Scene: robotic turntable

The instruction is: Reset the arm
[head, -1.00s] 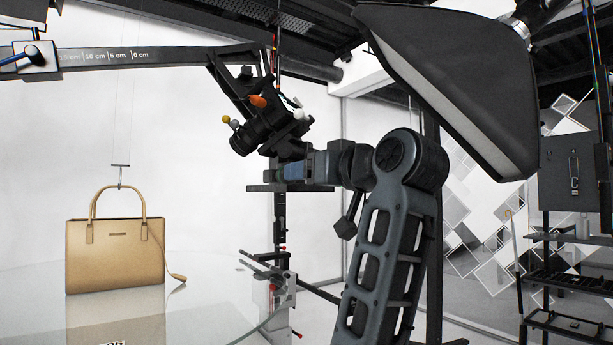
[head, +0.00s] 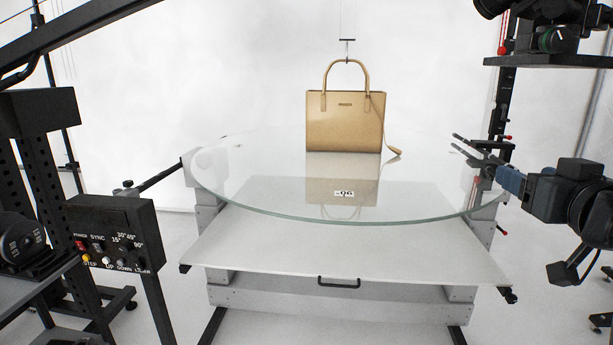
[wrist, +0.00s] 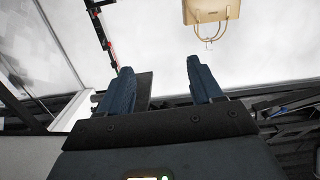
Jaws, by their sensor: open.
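My gripper (head: 505,177) is at the right of the head view, beside the right rim of the round glass turntable (head: 260,208). Its blue fingers point left and overlap the table's edge in the picture; I cannot tell the depth between them. In the wrist view the fingers of my gripper (wrist: 158,68) stand wide apart with nothing between them. A tan handbag (head: 345,120) stands upright on the glass, apart from my gripper. The handbag (wrist: 207,11) also shows upside down at the top of the wrist view.
A control box (head: 112,230) with buttons and a switch stands at the left. A drawer handle (head: 338,283) is on the white front below the glass. Camera gear (head: 556,40) on a black shelf hangs above my arm at the right. A thin hanger is above the bag.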

